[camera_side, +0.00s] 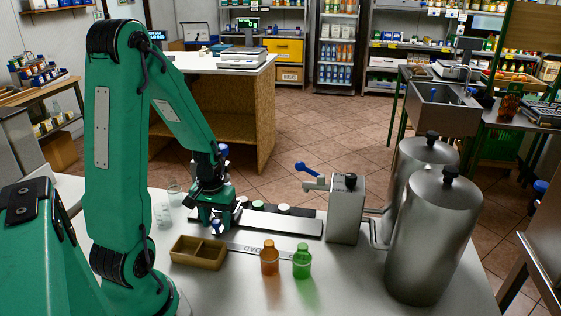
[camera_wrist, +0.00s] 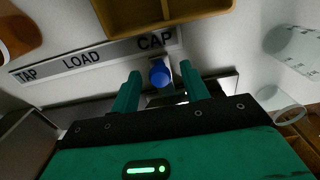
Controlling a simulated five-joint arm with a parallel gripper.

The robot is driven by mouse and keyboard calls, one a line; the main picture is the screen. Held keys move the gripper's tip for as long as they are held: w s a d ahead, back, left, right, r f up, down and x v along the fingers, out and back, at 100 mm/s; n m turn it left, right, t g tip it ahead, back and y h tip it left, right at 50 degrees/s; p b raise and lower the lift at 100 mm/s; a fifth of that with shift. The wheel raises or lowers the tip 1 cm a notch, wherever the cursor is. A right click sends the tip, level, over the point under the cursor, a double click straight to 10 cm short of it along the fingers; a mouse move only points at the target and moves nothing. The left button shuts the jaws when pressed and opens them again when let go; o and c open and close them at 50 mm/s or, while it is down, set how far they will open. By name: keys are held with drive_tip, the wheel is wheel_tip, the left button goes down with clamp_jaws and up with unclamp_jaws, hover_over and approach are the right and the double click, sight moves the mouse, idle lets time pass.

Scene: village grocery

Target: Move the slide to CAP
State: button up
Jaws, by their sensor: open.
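The label strip in the wrist view (camera_wrist: 110,53) reads TAP, LOAD and CAP; it also lies on the table in the side view (camera_side: 282,253). The slide's blue knob (camera_wrist: 160,75) stands beside the word CAP. My gripper (camera_wrist: 160,70) is open, with one finger on each side of the knob; I cannot tell if either touches it. In the side view my gripper (camera_side: 215,212) is low at the left end of the dark rail (camera_side: 312,228) and partly hides the slide there.
A divided brown tray (camera_side: 198,252) lies in front of my gripper. An orange bottle (camera_side: 269,260) and a green bottle (camera_side: 302,263) stand right of it. A steel tap box (camera_side: 345,212) and steel tanks (camera_side: 432,240) are at the right. Clear cups (camera_side: 163,215) stand left.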

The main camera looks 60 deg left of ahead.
drive_tip(key=shift+r, duration=3.4)
drive_tip(key=shift+w+d+r, duration=0.2)
drive_tip(key=shift+d+r, duration=0.1)
drive_tip(key=shift+r, duration=0.05)
drive_tip(key=s+d+r+m+t, duration=0.1)
drive_tip(key=d+r+m+t, duration=0.4)
drive_tip(key=d+r+m, duration=0.4)
drive_tip(key=d+r, duration=0.5)
drive_tip(key=d, duration=0.3)
drive_tip(key=shift+s+d+t, duration=0.15)
drive_tip(key=shift+d+t, duration=0.15)
drive_tip(key=shift+d, duration=0.1)
